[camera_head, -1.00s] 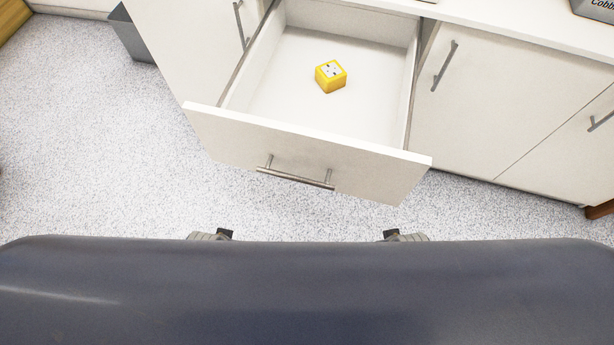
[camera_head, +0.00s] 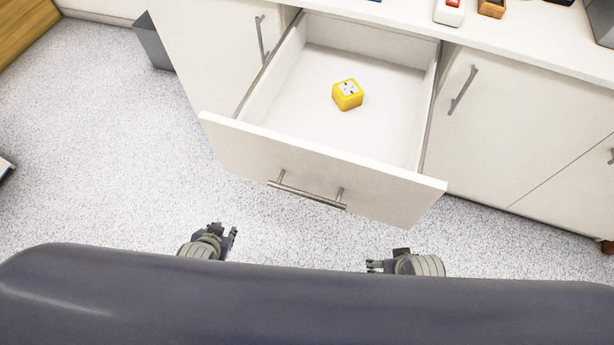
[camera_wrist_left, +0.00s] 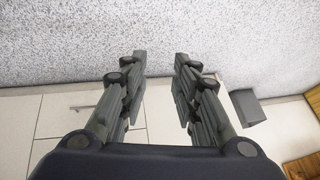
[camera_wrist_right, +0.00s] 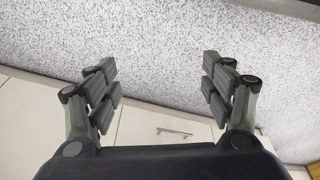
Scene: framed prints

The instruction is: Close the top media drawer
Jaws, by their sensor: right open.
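The top media drawer (camera_head: 320,172) is pulled out of the white cabinet, its front panel facing me with a grey bar handle (camera_head: 307,194). A yellow cube-like object (camera_head: 347,94) with a patterned top lies inside it. My left gripper (camera_head: 229,233) is in front of the drawer's left part, apart from it; in the left wrist view its fingers (camera_wrist_left: 161,62) are spread and empty. My right gripper (camera_head: 372,266) is below the right part of the drawer front in the head view, apart from it; in the right wrist view its fingers (camera_wrist_right: 159,68) are spread and empty.
Cabinet doors flank the drawer on the left (camera_head: 222,50) and right (camera_head: 500,120). Small items, including a red-and-white one (camera_head: 449,12), stand on the countertop (camera_head: 530,35). A grey bin (camera_head: 153,42) is at the left. The speckled floor (camera_head: 90,150) is clear around the drawer.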

